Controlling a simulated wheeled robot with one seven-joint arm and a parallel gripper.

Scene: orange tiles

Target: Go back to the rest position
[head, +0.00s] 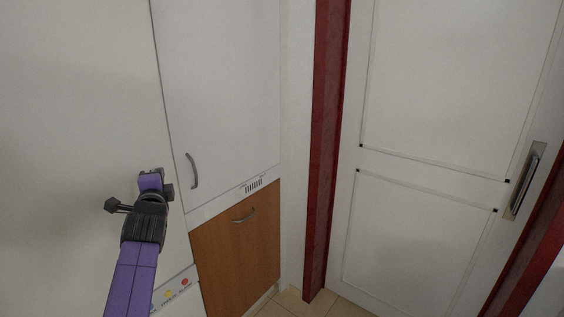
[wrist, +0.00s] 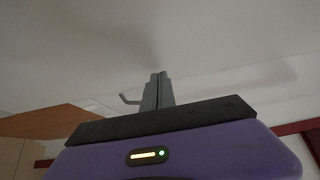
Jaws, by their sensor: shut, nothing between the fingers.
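My gripper (head: 152,173) is at the end of my purple arm, in the left part of the head view. It is in front of the white cabinet front and holds nothing. In the wrist view my gripper (wrist: 158,78) shows its two grey fingers together, pointing at a pale surface. A curved handle, too small to tell which, shows just left of the fingers there. In the head view the gripper is left of the white door's curved handle (head: 193,171), apart from it in the picture.
A wooden drawer front (head: 240,250) with a handle (head: 243,216) is below the white cabinet door (head: 225,90). Coloured buttons (head: 177,289) are at lower left. A dark red frame (head: 325,150) and a white door (head: 440,160) with a metal handle (head: 524,180) are at right. A little tiled floor (head: 295,302) shows.

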